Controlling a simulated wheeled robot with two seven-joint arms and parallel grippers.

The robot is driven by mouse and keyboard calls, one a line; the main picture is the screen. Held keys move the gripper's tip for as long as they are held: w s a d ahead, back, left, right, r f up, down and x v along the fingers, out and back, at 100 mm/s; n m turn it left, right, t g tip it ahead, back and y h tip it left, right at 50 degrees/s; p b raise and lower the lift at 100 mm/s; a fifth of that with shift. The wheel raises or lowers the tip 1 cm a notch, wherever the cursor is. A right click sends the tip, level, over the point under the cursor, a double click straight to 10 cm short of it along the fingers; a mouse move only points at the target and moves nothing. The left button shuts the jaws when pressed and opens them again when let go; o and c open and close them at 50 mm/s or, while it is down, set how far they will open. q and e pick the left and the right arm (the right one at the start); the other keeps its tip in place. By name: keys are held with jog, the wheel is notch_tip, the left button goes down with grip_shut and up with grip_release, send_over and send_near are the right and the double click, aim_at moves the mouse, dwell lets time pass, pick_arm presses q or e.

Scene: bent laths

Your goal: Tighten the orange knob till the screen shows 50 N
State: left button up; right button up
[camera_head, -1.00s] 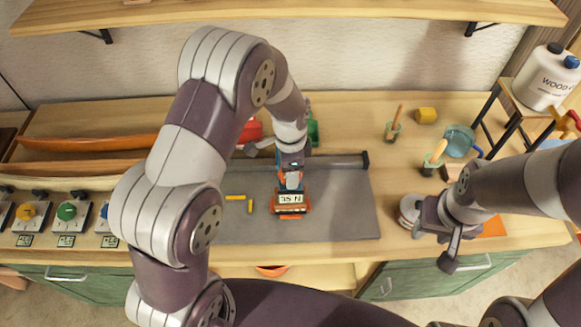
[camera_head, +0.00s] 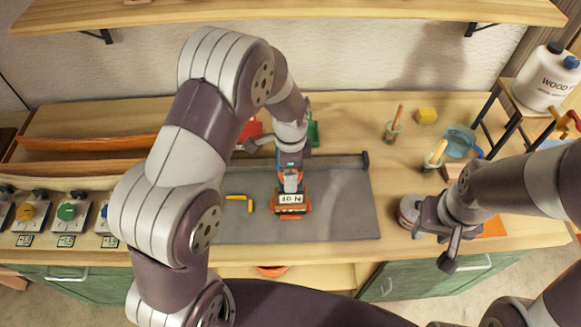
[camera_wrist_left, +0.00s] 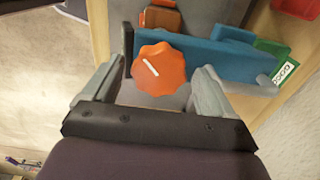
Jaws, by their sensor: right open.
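The orange knob (camera_wrist_left: 160,70), scalloped with a white mark, shows in the left wrist view in front of a blue bar (camera_wrist_left: 205,58). My left gripper (camera_wrist_left: 162,72) has its fingers on either side of the knob, with gaps showing, so it looks open. In the head view my left gripper (camera_head: 291,160) is over the device and hides the knob. The small screen (camera_head: 291,199) faces up on the orange-brown block (camera_head: 290,210). Its upside-down digits look like 40 N, though small. My right gripper (camera_head: 438,247) is open and empty near the front right.
A grey mat (camera_head: 340,215) lies under the device, with a yellow L-shaped piece (camera_head: 243,201) on it. A round tin (camera_head: 408,210) stands close to my right gripper. Bent laths (camera_head: 90,142) lie at left.

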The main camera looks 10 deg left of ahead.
pick_arm(q)
jog(key=shift+r, duration=0.25)
notch_tip(320, 180, up, 8)
jog(key=b, duration=0.2)
jog(key=shift+b, duration=0.3)
notch_tip(320, 180, up, 4)
jog(key=shift+r, duration=0.1)
